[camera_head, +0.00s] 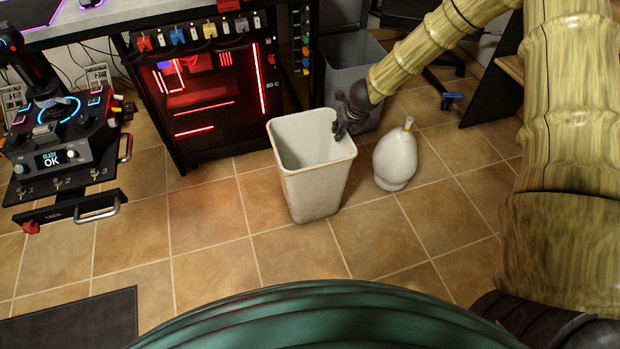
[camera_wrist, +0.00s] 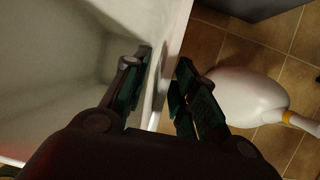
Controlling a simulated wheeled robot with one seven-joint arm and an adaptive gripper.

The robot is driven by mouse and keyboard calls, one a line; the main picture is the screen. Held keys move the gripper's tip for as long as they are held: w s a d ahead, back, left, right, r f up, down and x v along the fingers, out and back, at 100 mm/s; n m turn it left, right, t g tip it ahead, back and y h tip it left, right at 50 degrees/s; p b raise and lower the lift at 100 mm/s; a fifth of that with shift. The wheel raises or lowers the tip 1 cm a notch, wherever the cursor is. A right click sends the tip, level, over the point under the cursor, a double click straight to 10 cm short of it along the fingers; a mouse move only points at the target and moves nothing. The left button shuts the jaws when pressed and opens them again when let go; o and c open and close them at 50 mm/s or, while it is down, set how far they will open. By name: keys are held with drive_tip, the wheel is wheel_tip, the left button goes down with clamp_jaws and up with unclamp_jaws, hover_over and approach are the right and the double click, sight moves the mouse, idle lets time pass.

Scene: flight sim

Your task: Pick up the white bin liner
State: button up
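The white bin liner (camera_head: 312,190) is an open-topped, tapered white container standing upright on the tiled floor. My gripper (camera_head: 341,130) is at its right rim. In the wrist view, my gripper (camera_wrist: 160,92) straddles the bin liner's wall (camera_wrist: 172,50). One finger is inside the bin liner and the other is outside, beside the wall. The fingers are apart, with gaps showing between them and the wall. The bin liner's interior looks empty in the part I see.
A grey bin (camera_head: 352,62) is behind. A red-lit computer case (camera_head: 205,100) is at the back left, and a control stand (camera_head: 65,165) at far left.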

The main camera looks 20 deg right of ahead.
drive_tip(key=b+x, duration=0.1)
drive_tip(key=x, duration=0.2)
drive_tip(key=shift+w, duration=0.1)
clamp_jaws()
drive_tip(key=shift+r, duration=0.2)
